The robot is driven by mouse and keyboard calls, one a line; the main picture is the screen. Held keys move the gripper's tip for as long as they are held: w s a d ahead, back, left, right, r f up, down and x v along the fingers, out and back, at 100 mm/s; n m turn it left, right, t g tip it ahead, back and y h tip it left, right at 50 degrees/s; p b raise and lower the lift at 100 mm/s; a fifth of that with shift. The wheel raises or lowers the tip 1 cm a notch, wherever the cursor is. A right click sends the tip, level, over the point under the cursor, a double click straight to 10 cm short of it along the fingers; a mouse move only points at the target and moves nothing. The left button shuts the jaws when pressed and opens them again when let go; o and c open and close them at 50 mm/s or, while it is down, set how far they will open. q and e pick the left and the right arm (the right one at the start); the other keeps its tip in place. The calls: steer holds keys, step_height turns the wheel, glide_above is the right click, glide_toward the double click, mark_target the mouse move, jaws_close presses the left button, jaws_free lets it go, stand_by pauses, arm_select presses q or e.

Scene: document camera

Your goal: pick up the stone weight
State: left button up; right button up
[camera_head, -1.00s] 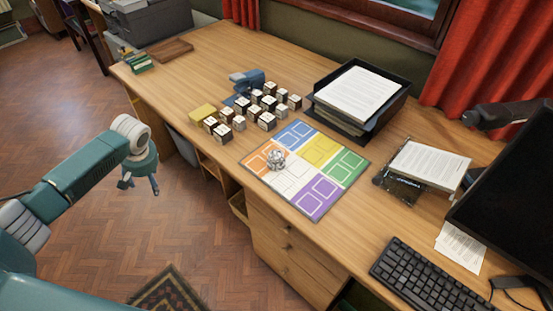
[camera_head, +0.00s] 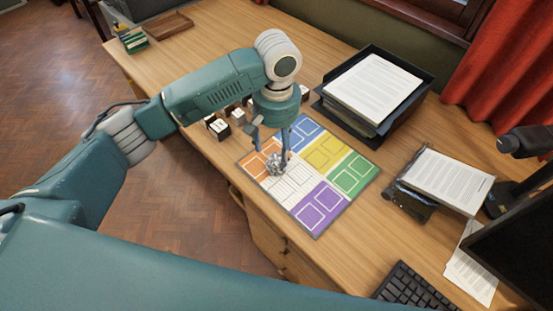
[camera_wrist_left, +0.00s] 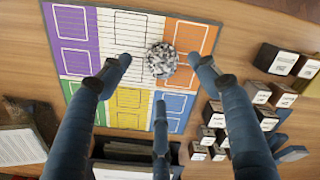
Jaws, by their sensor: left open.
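The stone weight (camera_head: 274,167), a grey, speckled, rough round lump, rests on the coloured mat (camera_head: 318,233) near the border of its orange and white sections. It also shows in the left wrist view (camera_wrist_left: 162,60). My left gripper (camera_head: 270,148) is open and points down at the weight, with its fingers spread. In the left wrist view the weight lies between the two upper fingertips of the left gripper (camera_wrist_left: 159,74), and the third fingertip is below it in the picture. I see no grip on it. My right gripper is not in view.
Several small labelled boxes (camera_wrist_left: 267,115) stand beside the mat, mostly behind my arm in the head view. A black paper tray (camera_head: 420,95) stands behind the mat. A stack of papers (camera_head: 446,181) and a keyboard (camera_head: 415,290) are to the right.

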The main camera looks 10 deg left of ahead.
mark_target(277, 159)
arm_select(q)
steer(key=shift+w+f+p, duration=0.2)
steer(key=shift+f+p, duration=0.05)
steer(key=shift+f, duration=1.55)
steer(key=shift+w+f+p, duration=0.2)
steer(key=shift+f, duration=1.6)
steer(key=shift+s, duration=0.1)
jaws_close()
